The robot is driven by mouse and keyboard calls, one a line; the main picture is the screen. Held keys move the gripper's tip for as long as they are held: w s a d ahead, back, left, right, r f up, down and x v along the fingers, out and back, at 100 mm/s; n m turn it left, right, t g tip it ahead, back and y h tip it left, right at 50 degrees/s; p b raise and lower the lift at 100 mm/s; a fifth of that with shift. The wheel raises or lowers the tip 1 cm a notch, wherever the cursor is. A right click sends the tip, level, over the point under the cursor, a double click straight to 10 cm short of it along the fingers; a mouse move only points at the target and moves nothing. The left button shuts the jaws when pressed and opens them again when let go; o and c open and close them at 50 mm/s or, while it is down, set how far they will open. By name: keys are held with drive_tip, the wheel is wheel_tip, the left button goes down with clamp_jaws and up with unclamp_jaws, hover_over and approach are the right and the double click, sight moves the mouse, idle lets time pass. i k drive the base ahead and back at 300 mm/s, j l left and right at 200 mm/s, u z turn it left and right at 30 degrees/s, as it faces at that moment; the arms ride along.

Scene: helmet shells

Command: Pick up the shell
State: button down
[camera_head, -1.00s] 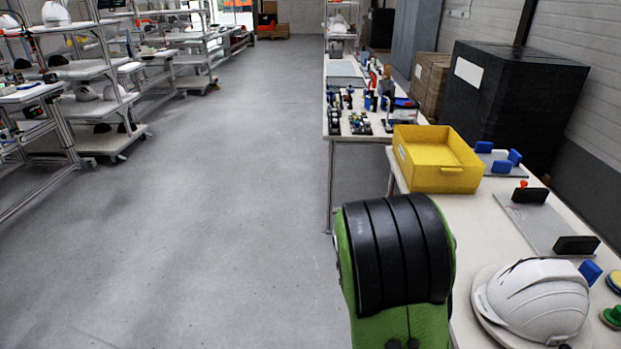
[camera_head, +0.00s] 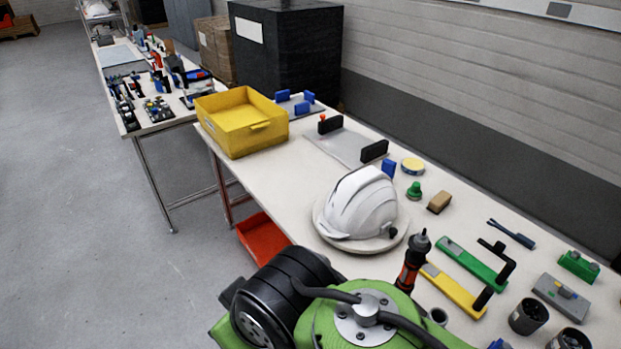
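A white helmet shell (camera_head: 359,203) sits on a round pale base (camera_head: 362,245) on the white table, near the middle of the head view. Its lower edge faces the front left. My green and black arm (camera_head: 320,312) shows at the bottom of the view, in front of the table and the shell. My gripper is not in view, so whether it is open or shut is hidden.
A yellow bin (camera_head: 241,120) stands at the table's far left end. A red bin (camera_head: 263,238) is below the table. Right of the shell are a screwdriver (camera_head: 411,262), green (camera_head: 472,262) and yellow (camera_head: 453,292) tools, and dark cups (camera_head: 528,317). Floor at left is clear.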

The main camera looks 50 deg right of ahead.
sight(362, 204)
drive_tip(key=z, duration=2)
